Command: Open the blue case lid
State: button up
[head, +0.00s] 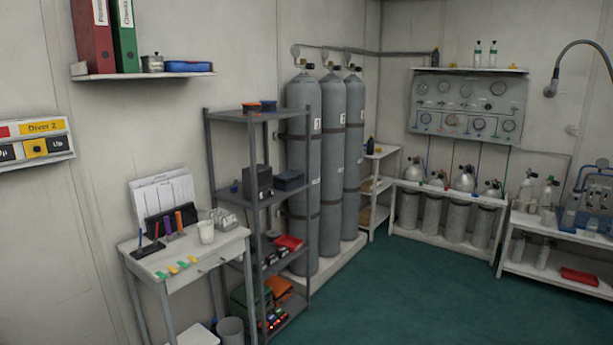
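A flat blue case (189,66) lies on the wall shelf at the upper left, beside a small metal tin. It is small in the head view, and its lid looks shut. A dark blue box (289,180) stands on a middle shelf of the grey rack. I cannot tell which of the two is the task's blue case. My gripper is not in view.
The wall shelf (110,76) also holds red (91,37) and green binders (122,37). Below are a small white table (207,252) and the grey rack (240,117). Tall grey cylinders (328,160) stand behind. Green floor (410,295) is clear at centre right.

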aim_at(290, 175)
jog(key=z, duration=0.05)
jog(key=i, duration=1.85)
jog(key=u, duration=0.7)
jog(key=i, duration=1.45)
jog(key=u, duration=0.4)
